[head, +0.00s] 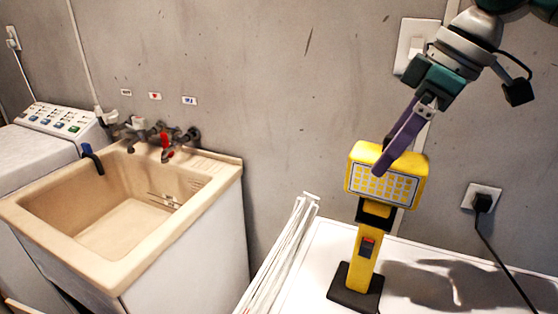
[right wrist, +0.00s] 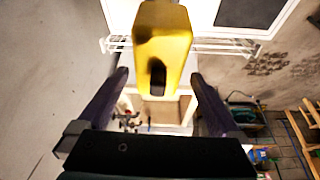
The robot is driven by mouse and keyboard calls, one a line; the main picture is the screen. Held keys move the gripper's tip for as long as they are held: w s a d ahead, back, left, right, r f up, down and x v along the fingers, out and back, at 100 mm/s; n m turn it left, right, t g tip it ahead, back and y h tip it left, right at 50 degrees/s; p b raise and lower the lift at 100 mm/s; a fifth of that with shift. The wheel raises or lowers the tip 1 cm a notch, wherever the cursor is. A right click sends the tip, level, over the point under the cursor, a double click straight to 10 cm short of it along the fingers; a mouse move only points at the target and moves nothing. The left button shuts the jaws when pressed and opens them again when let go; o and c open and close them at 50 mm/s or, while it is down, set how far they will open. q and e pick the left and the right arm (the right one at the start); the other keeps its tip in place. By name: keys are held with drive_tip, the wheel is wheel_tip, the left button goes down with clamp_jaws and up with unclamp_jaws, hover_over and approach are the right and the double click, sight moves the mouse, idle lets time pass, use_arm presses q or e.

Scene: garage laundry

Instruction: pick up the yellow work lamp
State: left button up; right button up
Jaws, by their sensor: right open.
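The yellow work lamp (head: 368,245) stands upright on its black base on a white surface in the head view. Its lamp head with a grid front faces the camera. My right gripper (head: 378,170) comes down from the upper right, with a purple finger in front of the lamp head in that view. In the right wrist view the yellow lamp (right wrist: 162,45) shows at the top middle, between and beyond the two spread fingers of my right gripper (right wrist: 158,78). The right gripper is open and holds nothing. My left gripper is not in view.
The white surface (head: 310,270) under the lamp has a white rack (head: 283,250) along its left edge. A beige sink (head: 215,180) with taps stands to the left. A grey wall rises close behind. A plugged-in black cord (head: 500,255) hangs at the right.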

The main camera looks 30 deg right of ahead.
drive_tip(key=shift+x, duration=1.5)
drive_tip(key=shift+w, duration=0.1)
clamp_jaws()
drive_tip(key=shift+r, duration=0.1)
